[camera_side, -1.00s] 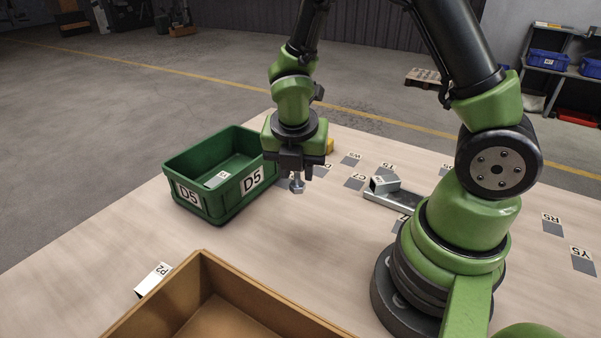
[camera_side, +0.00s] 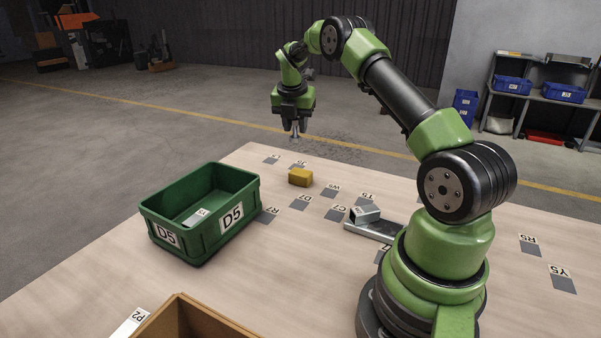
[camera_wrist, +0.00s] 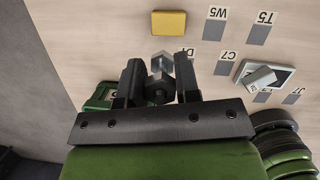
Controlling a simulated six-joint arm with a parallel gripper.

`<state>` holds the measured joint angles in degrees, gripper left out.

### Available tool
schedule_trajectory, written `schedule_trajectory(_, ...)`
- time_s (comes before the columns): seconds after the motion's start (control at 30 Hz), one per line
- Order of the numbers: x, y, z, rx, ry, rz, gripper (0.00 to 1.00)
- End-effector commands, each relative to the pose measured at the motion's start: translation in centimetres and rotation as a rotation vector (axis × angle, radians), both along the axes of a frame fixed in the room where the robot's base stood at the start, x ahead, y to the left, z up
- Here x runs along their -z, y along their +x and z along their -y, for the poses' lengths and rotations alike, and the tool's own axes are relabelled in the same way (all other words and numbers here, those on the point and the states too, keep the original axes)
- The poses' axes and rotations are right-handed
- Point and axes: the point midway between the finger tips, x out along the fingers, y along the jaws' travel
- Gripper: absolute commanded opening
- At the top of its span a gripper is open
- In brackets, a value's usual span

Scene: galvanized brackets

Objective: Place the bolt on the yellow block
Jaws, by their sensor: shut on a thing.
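The bolt (camera_side: 294,132) is grey metal and hangs from my gripper (camera_side: 293,121), which is shut on it. The bolt also shows between the fingers in the wrist view (camera_wrist: 160,68), its hex head towards the table. The yellow block (camera_side: 300,177) sits on the table by itself, with nothing on top. In the side view my gripper is high, above and behind the block. In the wrist view the block (camera_wrist: 169,23) is beyond the fingertips, apart from the bolt.
A green bin (camera_side: 203,215) marked D5 stands left of the block with a labelled piece inside. A galvanized bracket (camera_side: 367,229) lies near my base. A brown box (camera_side: 180,312) is at the front. Grey labelled squares mark the table; the area around the block is clear.

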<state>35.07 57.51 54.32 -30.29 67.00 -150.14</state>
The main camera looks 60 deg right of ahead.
Motion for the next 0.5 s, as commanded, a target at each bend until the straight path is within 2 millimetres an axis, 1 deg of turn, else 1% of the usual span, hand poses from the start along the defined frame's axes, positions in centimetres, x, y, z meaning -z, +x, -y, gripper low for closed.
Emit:
schedule_trajectory(0.03, -0.1, -0.1, 0.8, 0.002, -0.002, 0.002, 0.0)
schedule_trajectory(0.1, -0.3, -0.3, 1.5, -0.003, -0.002, 0.002, 0.0)
schedule_trajectory(0.2, 0.1, -0.4, 2.0, -0.008, 0.0, -0.001, 0.0)
schedule_trajectory(0.27, 1.0, -0.5, 2.1, -0.009, 0.001, -0.003, 0.0)
schedule_trajectory(0.4, 3.7, -0.5, 2.1, -0.01, 0.001, -0.004, 0.0)
schedule_trajectory(0.5, 5.2, -0.5, 2.1, -0.01, 0.0, -0.002, 0.0)
